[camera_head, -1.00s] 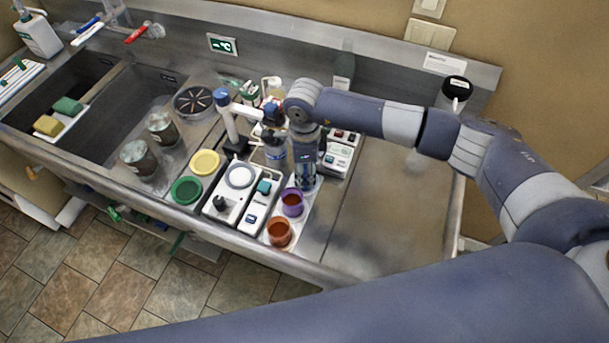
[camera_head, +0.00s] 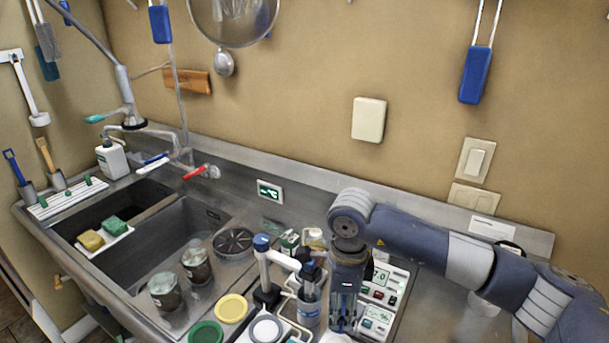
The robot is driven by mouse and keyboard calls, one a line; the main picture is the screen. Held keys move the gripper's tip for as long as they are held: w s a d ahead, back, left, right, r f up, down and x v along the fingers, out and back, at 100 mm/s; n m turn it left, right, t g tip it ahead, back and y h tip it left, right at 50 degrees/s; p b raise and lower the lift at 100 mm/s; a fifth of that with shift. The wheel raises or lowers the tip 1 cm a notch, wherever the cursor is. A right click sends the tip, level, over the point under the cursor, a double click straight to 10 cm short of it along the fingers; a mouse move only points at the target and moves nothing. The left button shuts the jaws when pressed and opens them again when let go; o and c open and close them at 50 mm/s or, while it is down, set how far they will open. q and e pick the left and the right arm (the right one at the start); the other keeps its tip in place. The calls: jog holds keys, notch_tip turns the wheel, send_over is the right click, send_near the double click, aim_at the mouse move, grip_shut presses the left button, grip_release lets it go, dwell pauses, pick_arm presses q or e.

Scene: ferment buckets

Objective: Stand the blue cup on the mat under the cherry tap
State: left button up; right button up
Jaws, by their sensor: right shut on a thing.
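My right gripper (camera_head: 344,318) points down over the counter at the lower middle of the head view. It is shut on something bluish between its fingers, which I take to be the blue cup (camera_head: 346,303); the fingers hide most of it. A tap with a red handle (camera_head: 197,172) sticks out from the back wall of the sink, beside a blue-handled one (camera_head: 156,159). I cannot tell whether the red one is the cherry tap, and no mat under it can be made out. My left gripper is not in view.
A blue-topped white stand (camera_head: 264,262) and a grey-blue container (camera_head: 308,311) stand close left of my right gripper. A panel with buttons (camera_head: 382,298) lies to its right. Yellow (camera_head: 231,308) and green (camera_head: 205,334) discs lie in front.

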jog(key=shift+s+d+f+n, duration=0.1)
jog(key=shift+s+d+n, duration=0.3)
jog(key=shift+n, duration=0.4)
jog(key=s+d+n+b, duration=0.2)
jog(key=s+d+n, duration=0.2)
jog(key=n, duration=0.5)
jog(key=s+d+f+n+b, duration=0.1)
jog(key=s+d+n+b, duration=0.2)
jog(key=s+n, duration=0.5)
jog(key=shift+d+n, duration=0.45)
jog(key=shift+n, duration=0.15)
jog(key=shift+s+f, duration=0.1)
jog(key=shift+f, duration=0.05)
